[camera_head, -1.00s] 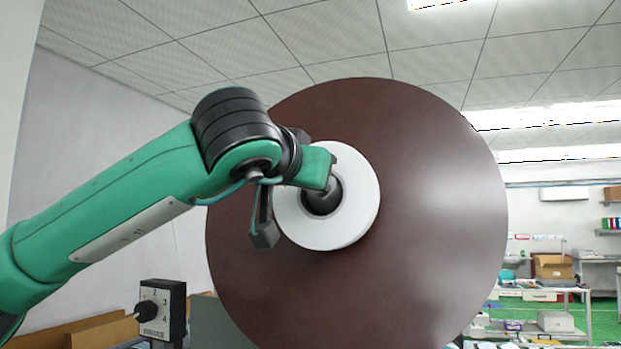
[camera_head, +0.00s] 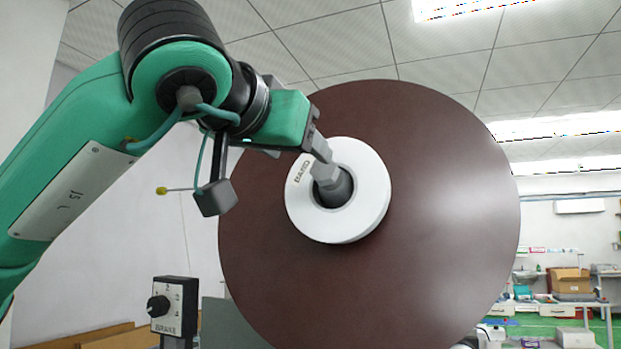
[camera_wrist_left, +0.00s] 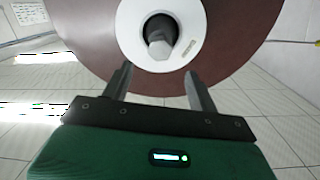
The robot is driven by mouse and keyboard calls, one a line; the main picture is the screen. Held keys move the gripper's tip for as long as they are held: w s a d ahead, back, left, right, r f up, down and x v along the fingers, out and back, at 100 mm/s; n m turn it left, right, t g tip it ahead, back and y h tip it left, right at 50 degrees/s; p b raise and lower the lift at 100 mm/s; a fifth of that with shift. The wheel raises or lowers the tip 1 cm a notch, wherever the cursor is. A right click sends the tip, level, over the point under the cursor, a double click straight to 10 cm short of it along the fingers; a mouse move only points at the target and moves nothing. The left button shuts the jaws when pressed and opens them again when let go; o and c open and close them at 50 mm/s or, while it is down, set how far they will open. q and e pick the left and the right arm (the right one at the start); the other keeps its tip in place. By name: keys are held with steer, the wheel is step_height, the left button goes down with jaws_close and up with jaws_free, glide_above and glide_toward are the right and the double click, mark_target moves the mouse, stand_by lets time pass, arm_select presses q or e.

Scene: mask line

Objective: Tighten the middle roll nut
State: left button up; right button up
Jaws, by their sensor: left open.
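The middle roll nut (camera_head: 326,177) is a grey hexagonal piece on a dark round hub at the centre of a white ring (camera_head: 366,205) on a large dark brown roll (camera_head: 440,200). In the left wrist view the nut (camera_wrist_left: 160,46) shows light grey, beyond my fingertips and roughly between them. My left gripper (camera_head: 319,152) is open and empty. In the head view its fingers overlap the nut's upper edge. The wrist view shows its two fingers (camera_wrist_left: 158,76) spread apart, with the nut outside them. My right gripper is not in view.
A grey control box with a black knob (camera_head: 175,306), marked BRAKE, stands at the lower left. Cardboard (camera_head: 105,338) lies beside it. Tables with a cardboard box (camera_head: 570,281) stand far back right.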

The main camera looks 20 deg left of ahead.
arm_select(q)
steer(key=s, duration=0.3)
steer(key=shift+s+a+r+b, duration=0.1)
steer(key=shift+s+b, duration=0.1)
steer(key=shift+b, duration=0.15)
